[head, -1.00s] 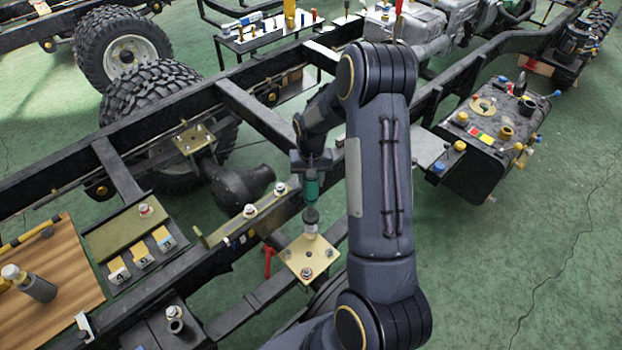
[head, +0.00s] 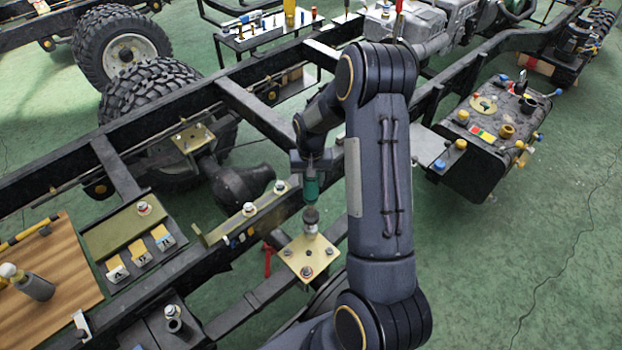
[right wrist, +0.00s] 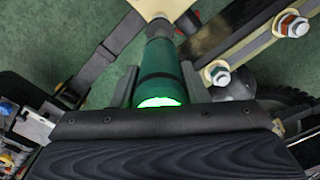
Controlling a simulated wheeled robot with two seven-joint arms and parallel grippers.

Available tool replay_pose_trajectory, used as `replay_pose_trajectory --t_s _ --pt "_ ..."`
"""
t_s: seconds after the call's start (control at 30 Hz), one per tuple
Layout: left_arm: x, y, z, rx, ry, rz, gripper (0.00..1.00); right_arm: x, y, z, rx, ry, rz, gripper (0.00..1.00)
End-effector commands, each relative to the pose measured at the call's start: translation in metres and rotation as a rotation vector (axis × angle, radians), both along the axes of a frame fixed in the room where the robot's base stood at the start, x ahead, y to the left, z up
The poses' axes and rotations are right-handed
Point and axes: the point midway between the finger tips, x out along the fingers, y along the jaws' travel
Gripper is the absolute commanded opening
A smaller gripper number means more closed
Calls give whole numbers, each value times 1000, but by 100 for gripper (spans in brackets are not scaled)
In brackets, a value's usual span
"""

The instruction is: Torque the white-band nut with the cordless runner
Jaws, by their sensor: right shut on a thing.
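My right gripper (head: 311,165) is shut on the cordless runner (head: 311,186), a green-bodied tool held upright, nose down. In the right wrist view its green body (right wrist: 161,70) lies between my fingers, with a bright green light at the near end. The runner's dark nose (head: 311,216) is directly above a pale piece on the brass plate (head: 296,262); I cannot tell whether this is the white-band nut or how far they engage. The plate has several other bolts. Two nuts on the rail show coloured bands in the right wrist view, red (right wrist: 291,25) and blue (right wrist: 217,73). My left gripper is out of view.
Black chassis rails (head: 255,110) run across the scene. A wooden board (head: 60,275) with a grey cylinder (head: 36,284) is at left, beside a tray with lettered tags (head: 142,258). A dark tank with coloured caps (head: 485,150) stands right. Green floor is clear at far right.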

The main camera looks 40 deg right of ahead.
Motion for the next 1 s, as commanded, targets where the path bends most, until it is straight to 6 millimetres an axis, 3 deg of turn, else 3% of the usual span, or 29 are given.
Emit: replay_pose_trajectory --t_s 1.0 --pt "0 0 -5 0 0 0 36 1 0 -5 -1 -3 0 0"
